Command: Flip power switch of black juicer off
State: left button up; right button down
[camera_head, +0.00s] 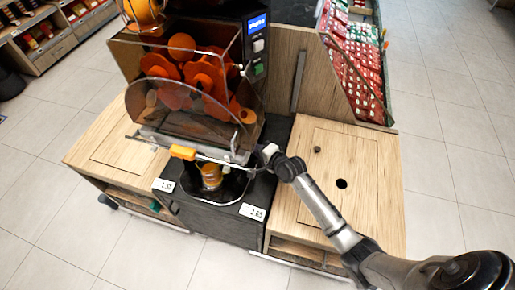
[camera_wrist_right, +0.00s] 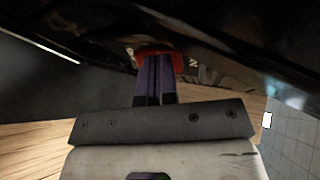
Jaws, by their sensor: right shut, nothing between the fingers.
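The black juicer (camera_head: 276,75) stands on the counter in the head view, with orange inner parts behind a clear cover. My right gripper (camera_head: 268,152) reaches in from the right, beside the lower right of the juicer. In the right wrist view the right gripper (camera_wrist_right: 154,62) has its purple fingers together, with nothing between them. A red part (camera_wrist_right: 176,62), which looks like the power switch, is at the fingertips under the dark body of the juicer. I cannot tell its position or whether the fingers touch it. In the head view the switch is hidden. My left gripper is not in view.
A shelf with red packets (camera_head: 355,65) stands behind on the right.

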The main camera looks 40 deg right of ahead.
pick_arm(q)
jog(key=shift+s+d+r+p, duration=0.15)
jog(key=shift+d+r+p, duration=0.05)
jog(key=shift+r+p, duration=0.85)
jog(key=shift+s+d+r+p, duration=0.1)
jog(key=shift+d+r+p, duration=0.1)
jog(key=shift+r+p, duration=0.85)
pick_arm(e)
jog(key=v, duration=1.3)
jog(key=shift+s+r, duration=0.15)
jog(key=shift+r, duration=0.15)
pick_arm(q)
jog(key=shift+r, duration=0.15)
pick_arm(e)
jog(key=shift+a, duration=0.1)
pick_arm(q)
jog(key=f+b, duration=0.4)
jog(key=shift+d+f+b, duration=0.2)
jog(key=shift+b, duration=0.2)
pick_arm(e)
jog(key=shift+d+f, duration=0.45)
jog(key=shift+f, duration=0.25)
